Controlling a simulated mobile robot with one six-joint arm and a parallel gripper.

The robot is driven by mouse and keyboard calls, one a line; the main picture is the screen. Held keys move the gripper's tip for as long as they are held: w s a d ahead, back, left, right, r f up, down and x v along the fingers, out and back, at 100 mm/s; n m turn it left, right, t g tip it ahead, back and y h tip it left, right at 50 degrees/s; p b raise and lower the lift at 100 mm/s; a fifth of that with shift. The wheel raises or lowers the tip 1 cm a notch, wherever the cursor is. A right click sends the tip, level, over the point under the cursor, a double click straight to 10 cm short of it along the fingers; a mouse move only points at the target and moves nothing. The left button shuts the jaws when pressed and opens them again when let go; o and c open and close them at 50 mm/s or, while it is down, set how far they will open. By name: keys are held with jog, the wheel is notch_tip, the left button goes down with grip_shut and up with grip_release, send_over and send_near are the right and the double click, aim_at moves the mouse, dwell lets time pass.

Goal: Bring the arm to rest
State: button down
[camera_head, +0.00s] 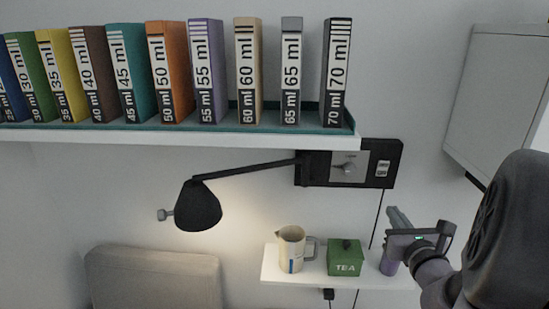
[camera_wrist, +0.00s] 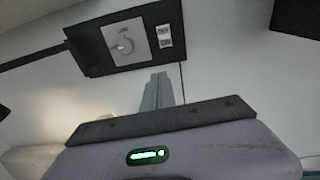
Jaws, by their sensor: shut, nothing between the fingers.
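My gripper (camera_head: 397,216) is at the right of the head view, raised in front of the wall, just above the right end of a small white shelf in the picture. Its fingers are together and hold nothing. In the wrist view the two grey fingers (camera_wrist: 157,92) stand side by side, pointing towards the wall below a dark panel (camera_wrist: 126,45).
The small shelf (camera_head: 268,272) carries a beige jug (camera_head: 291,245), a green TEA box (camera_head: 345,258) and a purple object (camera_head: 389,264) partly hidden by my gripper. A black lamp (camera_head: 198,207), a long upper shelf (camera_head: 180,138) with labelled binders and a grey cabinet (camera_head: 495,95) surround it.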

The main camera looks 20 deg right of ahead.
jog(key=w+a+f+n+y+b, duration=0.1)
jog(key=w+a+n+y+b, duration=0.15)
jog(key=a+n+y, duration=0.6)
jog(key=w+a+f+n+y+b, duration=0.1)
jog(key=w+a+n+y+b, duration=0.15)
jog(key=a, duration=1.15)
jog(key=s+a+f+n+g+y+b, duration=0.2)
jog(key=a+f+n+g, duration=0.1)
jog(key=a+n, duration=0.3)
jog(key=s+a+f+n+g+y+b, duration=0.1)
jog(key=s+a+f+n+g+y, duration=0.2)
jog(key=a, duration=0.5)
jog(key=s+a+f+n+g+h+b, duration=0.2)
jog(key=s+f+n+h+b, duration=0.4)
jog(key=s+n, duration=0.6)
notch_tip(320, 180, down, 3)
jog(key=n+g, duration=0.1)
jog(key=n, duration=0.3)
jog(key=shift+h+b, duration=0.3)
jog(key=shift+b, duration=0.1)
jog(key=shift+r, duration=0.1)
